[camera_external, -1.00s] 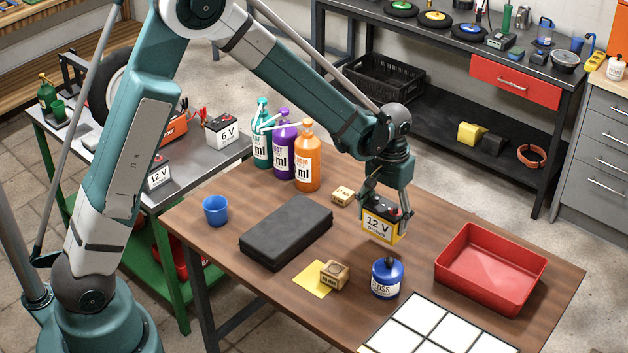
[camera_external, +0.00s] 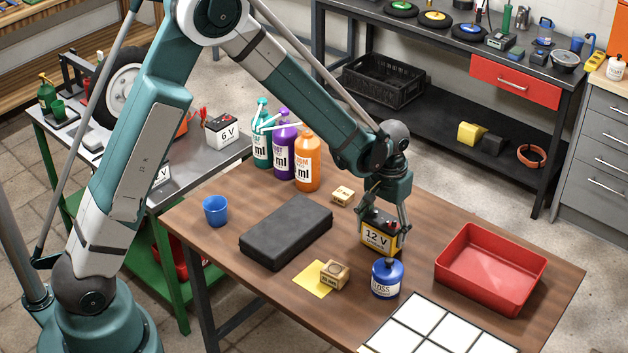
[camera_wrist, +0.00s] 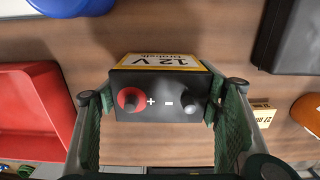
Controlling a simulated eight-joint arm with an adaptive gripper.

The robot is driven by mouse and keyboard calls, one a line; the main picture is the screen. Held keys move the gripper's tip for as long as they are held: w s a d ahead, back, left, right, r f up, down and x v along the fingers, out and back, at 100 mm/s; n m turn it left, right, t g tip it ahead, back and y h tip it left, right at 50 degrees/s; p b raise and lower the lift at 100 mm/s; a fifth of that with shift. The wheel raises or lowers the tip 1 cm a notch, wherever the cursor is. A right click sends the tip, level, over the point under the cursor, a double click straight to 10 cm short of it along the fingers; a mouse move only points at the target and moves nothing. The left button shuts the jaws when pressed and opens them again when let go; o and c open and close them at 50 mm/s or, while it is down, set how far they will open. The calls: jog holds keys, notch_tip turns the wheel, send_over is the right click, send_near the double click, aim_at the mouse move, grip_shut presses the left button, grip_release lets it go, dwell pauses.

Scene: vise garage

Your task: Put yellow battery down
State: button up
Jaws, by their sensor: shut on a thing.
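The yellow battery (camera_external: 378,238), with a black top and a "12 V" label, is upright between the fingers of my gripper (camera_external: 384,222). It is at or very close to the brown table's surface; I cannot tell whether its base touches. In the wrist view the battery (camera_wrist: 165,94) shows its black top with a red and a dark terminal. My gripper (camera_wrist: 160,105) is shut on its two ends.
On the table (camera_external: 215,260), a blue bottle (camera_external: 386,280) stands just in front of the battery. A red tray (camera_external: 490,270) is to its right, a black case (camera_external: 287,232) to its left.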

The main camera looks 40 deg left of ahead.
aim_at(383, 221)
jog(key=shift+f, duration=0.35)
jog(key=shift+f, duration=0.15)
jog(key=o, duration=1.5)
jog(key=shift+r, duration=0.2)
notch_tip(383, 221, up, 12)
jog(key=shift+f+p, duration=0.1)
jog(key=shift+p, duration=0.45)
